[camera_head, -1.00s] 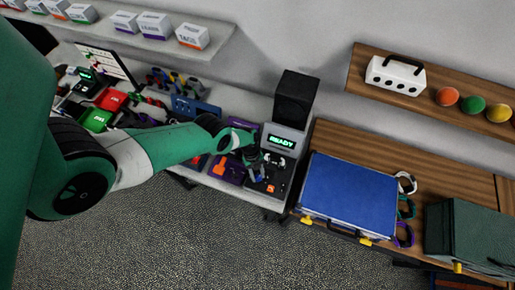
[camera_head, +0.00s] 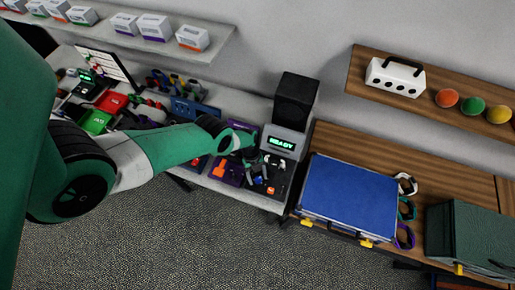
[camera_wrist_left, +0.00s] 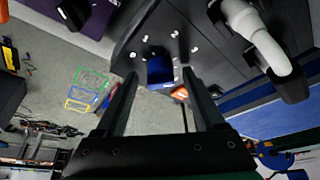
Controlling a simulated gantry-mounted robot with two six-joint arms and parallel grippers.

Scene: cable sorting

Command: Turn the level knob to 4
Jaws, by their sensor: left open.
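The control box has a lit green READY display (camera_head: 281,143) and a dark sloped panel (camera_head: 282,181) in front of it. On the panel, the blue knob (camera_wrist_left: 160,68) sits in a ring of white dots in the left wrist view. Its numbers and setting cannot be read. My left gripper (camera_head: 254,162) is over the panel's left part. In the left wrist view it (camera_wrist_left: 163,83) is open and empty, with the knob showing between and beyond the fingers, apparently apart from them. An orange button (camera_wrist_left: 180,93) is beside the right finger. My right gripper is not in view.
A pale handle (camera_wrist_left: 268,40) with black ends rises from the panel near the knob. A purple tray (camera_head: 228,171) stands left of the panel, a black box (camera_head: 295,100) behind it. A blue case (camera_head: 350,197) lies to the right on the wooden table.

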